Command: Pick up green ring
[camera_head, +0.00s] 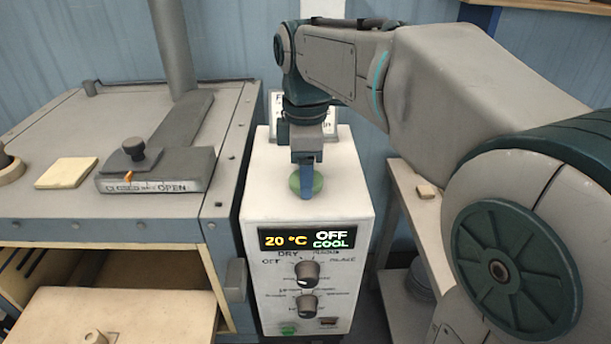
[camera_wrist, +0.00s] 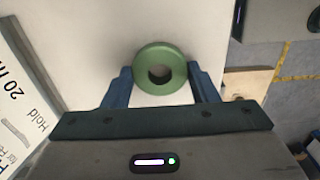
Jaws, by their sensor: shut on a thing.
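The green ring (camera_head: 296,183) is at the top of the white control box (camera_head: 262,200) in the head view. Whether the ring touches the box top cannot be told. The finger hides part of the ring in the head view.
A display and knobs (camera_head: 307,272) are on the box front. A sign (camera_wrist: 22,100) stands behind the box. At left is a grey cabinet (camera_head: 60,204) with a sliding lever (camera_head: 134,150), a pale block (camera_head: 66,173) and a tape roll (camera_head: 10,170). A low table (camera_head: 420,215) stands at right.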

